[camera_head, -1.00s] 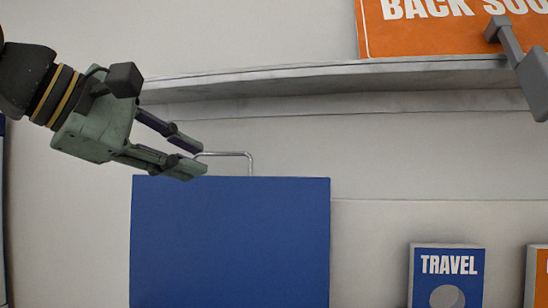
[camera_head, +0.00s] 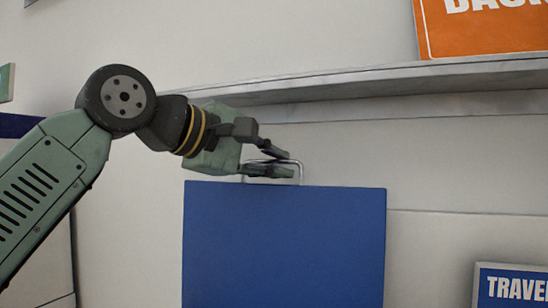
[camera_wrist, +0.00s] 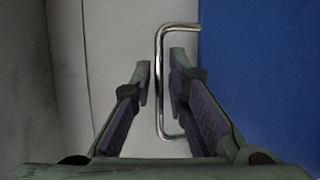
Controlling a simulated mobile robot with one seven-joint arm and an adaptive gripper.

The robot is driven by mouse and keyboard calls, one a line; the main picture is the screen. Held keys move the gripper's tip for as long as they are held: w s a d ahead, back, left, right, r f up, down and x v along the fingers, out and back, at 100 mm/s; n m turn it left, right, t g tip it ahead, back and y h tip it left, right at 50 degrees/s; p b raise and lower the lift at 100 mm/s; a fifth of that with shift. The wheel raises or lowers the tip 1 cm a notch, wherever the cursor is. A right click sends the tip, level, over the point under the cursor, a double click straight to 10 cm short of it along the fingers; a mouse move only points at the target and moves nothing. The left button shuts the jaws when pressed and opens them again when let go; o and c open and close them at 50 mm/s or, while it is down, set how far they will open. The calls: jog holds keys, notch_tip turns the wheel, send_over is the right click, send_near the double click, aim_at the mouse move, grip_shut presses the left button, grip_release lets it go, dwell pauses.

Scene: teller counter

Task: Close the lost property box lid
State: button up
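The lost property box lid appears to be the large blue panel (camera_head: 285,250), standing upright with its top edge level in the head view. A thin metal loop handle (camera_head: 301,174) rises from that edge. My gripper (camera_head: 284,163) is at the handle, just above the panel. In the wrist view, my gripper (camera_wrist: 162,82) has its fingers apart, with the handle's long bar (camera_wrist: 159,85) between them and a gap on the left side. The blue panel (camera_wrist: 265,80) fills the right of that view. The box body is not visible.
A grey shelf ledge (camera_head: 400,80) runs along the wall above the panel, close over my gripper. An orange sign (camera_head: 480,35) stands on it at upper right. A blue TRAVEL leaflet (camera_head: 512,287) is at lower right. The wall between is bare.

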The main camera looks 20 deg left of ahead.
jog(key=shift+w, duration=0.15)
jog(key=shift+c, duration=0.4)
grip_shut()
dwell(0.4)
